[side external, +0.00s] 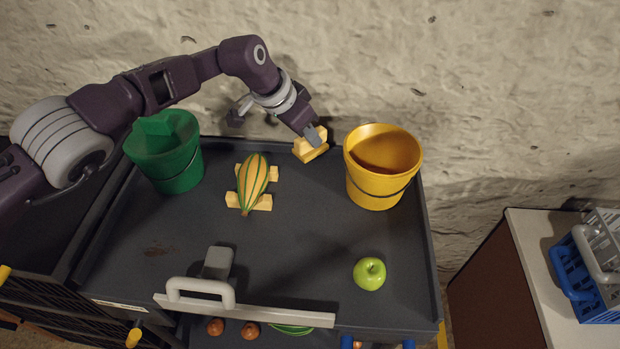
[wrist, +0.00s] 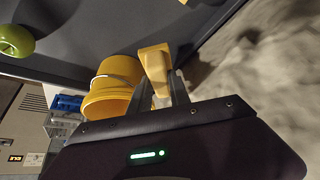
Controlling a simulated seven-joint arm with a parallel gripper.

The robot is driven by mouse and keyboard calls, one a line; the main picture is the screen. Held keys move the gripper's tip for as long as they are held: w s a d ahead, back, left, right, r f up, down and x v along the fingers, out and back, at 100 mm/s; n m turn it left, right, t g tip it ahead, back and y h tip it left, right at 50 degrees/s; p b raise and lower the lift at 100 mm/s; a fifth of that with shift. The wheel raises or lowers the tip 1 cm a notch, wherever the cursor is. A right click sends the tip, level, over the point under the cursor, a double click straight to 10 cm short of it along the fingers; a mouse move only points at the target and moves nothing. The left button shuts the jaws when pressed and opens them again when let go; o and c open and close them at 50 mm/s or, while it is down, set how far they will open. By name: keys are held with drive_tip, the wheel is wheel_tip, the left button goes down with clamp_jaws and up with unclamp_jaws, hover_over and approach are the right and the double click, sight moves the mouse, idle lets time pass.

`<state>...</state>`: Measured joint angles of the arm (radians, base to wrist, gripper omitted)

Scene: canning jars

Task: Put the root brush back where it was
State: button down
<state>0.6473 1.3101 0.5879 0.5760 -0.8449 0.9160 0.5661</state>
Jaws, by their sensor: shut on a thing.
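The thing I take for the root brush is a pale yellow block-like piece (side external: 308,151), at the far edge of the dark cart top between the green and yellow buckets. It also shows in the wrist view (wrist: 154,61), with its upper part standing out beyond the fingers. My gripper (side external: 314,134) points down and is shut on it; the fingers (wrist: 163,92) sit on either side of its lower part. Its bristles cannot be made out. I cannot tell whether it touches the cart top or hangs just above it.
A yellow bucket (side external: 376,187) stands close right of my gripper. A green bucket (side external: 178,168) holding something green is at left. A striped gourd (side external: 254,182) lies on yellow supports (side external: 263,203). A green apple (side external: 369,274) sits front right. The cart top's middle (side external: 310,220) is clear.

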wheel_tip(320, 180, down, 10)
drive_tip(key=shift+r, duration=0.15)
drive_tip(key=c, duration=1.2)
unclamp_jaws()
drive_tip(key=shift+a+r, duration=0.1)
drive_tip(key=shift+r, duration=0.3)
drive_tip(key=v, duration=1.1)
drive_tip(key=shift+s, duration=0.2)
drive_tip(key=shift+r, duration=0.1)
